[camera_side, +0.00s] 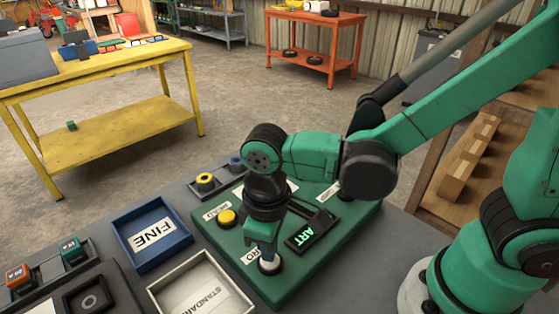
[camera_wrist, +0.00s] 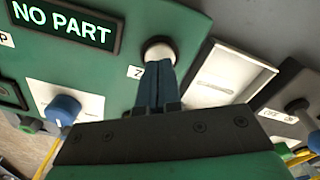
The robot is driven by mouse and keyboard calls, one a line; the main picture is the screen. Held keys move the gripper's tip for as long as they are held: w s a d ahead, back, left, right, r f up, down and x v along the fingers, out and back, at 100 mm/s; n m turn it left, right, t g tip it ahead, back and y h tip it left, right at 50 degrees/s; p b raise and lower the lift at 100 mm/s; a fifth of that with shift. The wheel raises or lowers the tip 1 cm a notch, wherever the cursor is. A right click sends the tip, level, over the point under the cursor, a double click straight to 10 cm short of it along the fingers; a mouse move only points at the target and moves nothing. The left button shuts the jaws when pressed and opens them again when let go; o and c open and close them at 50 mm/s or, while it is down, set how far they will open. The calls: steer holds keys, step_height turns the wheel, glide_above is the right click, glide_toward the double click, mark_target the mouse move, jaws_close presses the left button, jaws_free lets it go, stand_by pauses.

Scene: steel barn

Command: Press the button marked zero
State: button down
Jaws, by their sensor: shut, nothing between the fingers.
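A green panel (camera_side: 327,240) lies on the grey bench and carries several controls. The zero button, a white round cap (camera_side: 269,264) in a dark ring, sits at its near corner; its label is partly hidden and shows only "RO". In the wrist view the white button (camera_wrist: 158,50) has a label starting with "Z". My gripper (camera_side: 266,254) points down with its blue fingers shut and empty. Its tips (camera_wrist: 158,66) are right at the button, overlapping its edge in both views; I cannot tell whether they press it. A display (camera_wrist: 66,27) reads "NO PART".
A yellow button (camera_side: 227,217) and a blue knob (camera_wrist: 63,109) are on the same panel. A blue tray (camera_side: 152,233) marked "FINE" and a white tray (camera_side: 200,290) marked "STANDARD" stand to the left. Free floor lies beyond the bench.

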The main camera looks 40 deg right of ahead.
steer(key=shift+f, duration=0.65)
steer(key=shift+r, duration=3.8)
steer(key=w+d+r+m+t, duration=0.2)
steer(key=d+m+t, duration=0.4)
steer(key=d, duration=0.7)
steer(key=shift+w+d+t, duration=0.35)
steer(key=shift+d+t, duration=0.05)
steer(key=shift+t, duration=0.1)
